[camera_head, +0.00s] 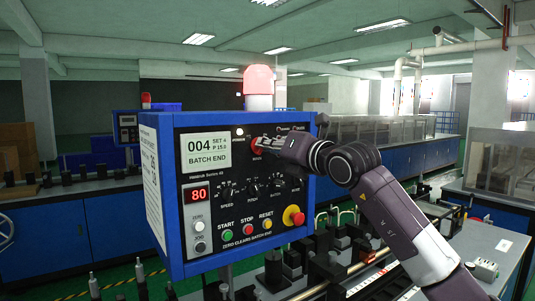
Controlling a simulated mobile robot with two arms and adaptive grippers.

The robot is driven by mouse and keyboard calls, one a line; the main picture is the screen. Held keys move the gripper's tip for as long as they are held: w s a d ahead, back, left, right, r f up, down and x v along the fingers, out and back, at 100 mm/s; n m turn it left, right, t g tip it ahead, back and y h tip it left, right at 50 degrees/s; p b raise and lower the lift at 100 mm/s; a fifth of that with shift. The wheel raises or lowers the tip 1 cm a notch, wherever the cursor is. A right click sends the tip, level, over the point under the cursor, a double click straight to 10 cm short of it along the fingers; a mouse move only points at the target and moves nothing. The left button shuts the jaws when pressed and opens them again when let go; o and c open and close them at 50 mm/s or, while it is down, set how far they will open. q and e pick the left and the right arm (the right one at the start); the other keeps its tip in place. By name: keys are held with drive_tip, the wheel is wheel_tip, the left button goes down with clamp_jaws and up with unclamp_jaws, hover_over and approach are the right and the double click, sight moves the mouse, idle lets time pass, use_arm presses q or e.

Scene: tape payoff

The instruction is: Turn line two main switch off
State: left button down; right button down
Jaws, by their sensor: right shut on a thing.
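A blue control box (305,200) with a dark front panel stands in the middle. A red rotary switch (257,146) sits at the panel's upper right, with a small label below it that I cannot read clearly. My right gripper (268,146) comes in from the right and is shut on this red switch. The gripper hides part of the switch, so its exact setting cannot be told. The display (208,150) reads "004" and "BATCH END". My left gripper is not in view.
Below are several black knobs, a red "80" readout (197,194), green, red and yellow buttons and a red emergency knob (294,215) on yellow. A red beacon (259,80) tops the box. Another control box (127,128) stands behind left. Machine parts crowd the bench below.

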drive_tip(key=shift+s+a+f+n+b, duration=0.15)
drive_tip(key=shift+n+b, duration=1.15)
drive_tip(key=shift+n, duration=2.45)
drive_tip(key=shift+a+r+n+b, duration=0.1)
drive_tip(key=shift+n+b, duration=1.15)
drive_tip(key=shift+n, duration=2.5)
drive_tip(key=shift+f, duration=0.1)
drive_tip(key=c, duration=2)
unclamp_jaws()
drive_tip(key=shift+c, duration=0.2)
drive_tip(key=v, duration=1.2)
